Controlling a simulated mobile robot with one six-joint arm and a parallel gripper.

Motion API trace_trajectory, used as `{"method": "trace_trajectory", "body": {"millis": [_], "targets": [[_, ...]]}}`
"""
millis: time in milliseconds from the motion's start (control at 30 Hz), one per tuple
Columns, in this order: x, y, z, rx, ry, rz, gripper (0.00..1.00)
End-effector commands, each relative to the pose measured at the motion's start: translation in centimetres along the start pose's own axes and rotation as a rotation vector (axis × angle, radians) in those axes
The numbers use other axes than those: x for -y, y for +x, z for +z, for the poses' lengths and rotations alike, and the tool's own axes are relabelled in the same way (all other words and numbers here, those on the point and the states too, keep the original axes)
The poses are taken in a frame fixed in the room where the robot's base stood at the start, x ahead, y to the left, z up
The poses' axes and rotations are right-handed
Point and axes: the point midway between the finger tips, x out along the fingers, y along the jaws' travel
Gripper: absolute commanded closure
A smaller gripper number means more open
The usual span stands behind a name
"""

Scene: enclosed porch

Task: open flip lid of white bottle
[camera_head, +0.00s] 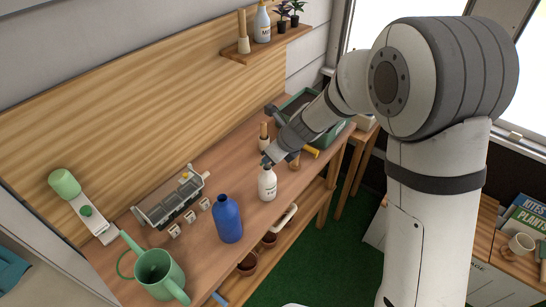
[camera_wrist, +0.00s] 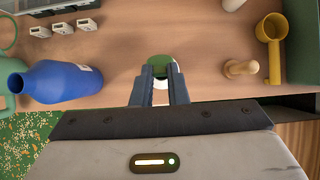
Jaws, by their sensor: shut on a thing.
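The white bottle (camera_head: 268,185) with a dark printed label stands upright on the wooden bench, near its front edge. My gripper (camera_head: 267,160) is at the top of the bottle, coming down from the upper right. In the wrist view my gripper's two dark fingers (camera_wrist: 160,82) are close together at the bottle's green top (camera_wrist: 159,66), shut on it. A little of the white bottle (camera_wrist: 177,82) shows beside the fingers. The fingers hide part of the top, so I cannot tell whether the flip lid is up or down.
A blue bottle (camera_head: 228,219) stands to the left, with a green watering can (camera_head: 158,272) beyond it. A green tray (camera_head: 296,103) sits at the bench's far end.

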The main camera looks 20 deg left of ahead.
Motion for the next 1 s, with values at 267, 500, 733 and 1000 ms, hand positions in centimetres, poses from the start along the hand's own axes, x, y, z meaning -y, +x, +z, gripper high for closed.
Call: {"method": "trace_trajectory", "body": {"millis": [267,500,733,1000], "targets": [[-0.1,0.2,0.8,-0.126,-0.004,0.003,1.00],[-0.1,0.5,1.4,-0.241,-0.003,0.005,1.00],[-0.1,0.9,2.3,-0.376,-0.003,0.004,1.00],[-0.1,1.8,3.5,-0.612,-0.002,0.003,1.00]]}}
